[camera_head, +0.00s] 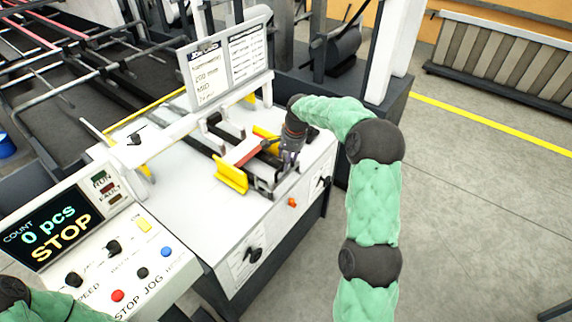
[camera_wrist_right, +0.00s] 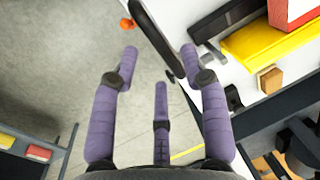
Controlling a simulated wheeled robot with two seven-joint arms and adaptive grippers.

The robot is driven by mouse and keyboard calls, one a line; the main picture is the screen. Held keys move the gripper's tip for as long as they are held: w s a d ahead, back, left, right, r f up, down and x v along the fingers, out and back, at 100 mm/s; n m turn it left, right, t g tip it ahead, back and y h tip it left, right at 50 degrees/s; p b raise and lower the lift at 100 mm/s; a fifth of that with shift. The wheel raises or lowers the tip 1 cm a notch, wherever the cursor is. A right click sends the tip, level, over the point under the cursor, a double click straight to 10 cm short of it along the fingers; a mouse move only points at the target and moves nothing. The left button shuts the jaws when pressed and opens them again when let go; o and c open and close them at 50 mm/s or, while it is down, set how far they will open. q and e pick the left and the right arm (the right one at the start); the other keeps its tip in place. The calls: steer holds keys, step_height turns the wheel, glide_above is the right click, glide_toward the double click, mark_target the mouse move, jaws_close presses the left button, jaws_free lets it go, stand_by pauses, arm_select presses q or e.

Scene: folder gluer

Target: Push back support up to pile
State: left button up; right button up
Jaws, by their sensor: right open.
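A small pile with a red top (camera_head: 243,151) lies on the white machine table, between a yellow guide (camera_head: 231,175) at the front and another yellow piece (camera_head: 265,138) behind it. The pile shows at the upper right of the right wrist view (camera_wrist_right: 291,12). A dark metal support assembly (camera_head: 262,184) stands at the pile's right; I cannot tell which part is the back support. My right gripper (camera_head: 288,160) is at this assembly. In the wrist view its purple fingers (camera_wrist_right: 160,75) are spread, with a dark plate (camera_wrist_right: 158,38) reaching between the tips; contact is unclear. My left gripper is out of view.
A control panel (camera_head: 75,240) reading "0 pcs STOP" stands at the lower left. A white sign (camera_head: 228,62) stands behind the table. A black knob (camera_head: 254,254) and an orange knob (camera_head: 292,202) are on the table's front. The floor at right is clear.

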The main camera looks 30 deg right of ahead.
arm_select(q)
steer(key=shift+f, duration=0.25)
arm_select(e)
steer(key=shift+w+a+f, duration=0.1)
steer(key=shift+w+f, duration=0.1)
steer(key=shift+f, duration=1.05)
steer(key=shift+c, duration=0.2)
jaws_close()
steer(key=shift+w+a+r, duration=0.1)
steer(key=shift+w+a, duration=0.15)
steer(key=shift+w, duration=0.25)
steer(key=w+a+p, duration=0.4)
steer(key=w+p, duration=0.1)
steer(key=w, duration=0.5)
steer(key=shift+w, duration=0.2)
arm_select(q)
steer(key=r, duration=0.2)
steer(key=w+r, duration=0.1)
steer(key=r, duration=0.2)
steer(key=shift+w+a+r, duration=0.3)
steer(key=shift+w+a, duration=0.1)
arm_select(e)
steer(key=shift+o, duration=0.2)
jaws_free()
steer(key=shift+s, duration=0.1)
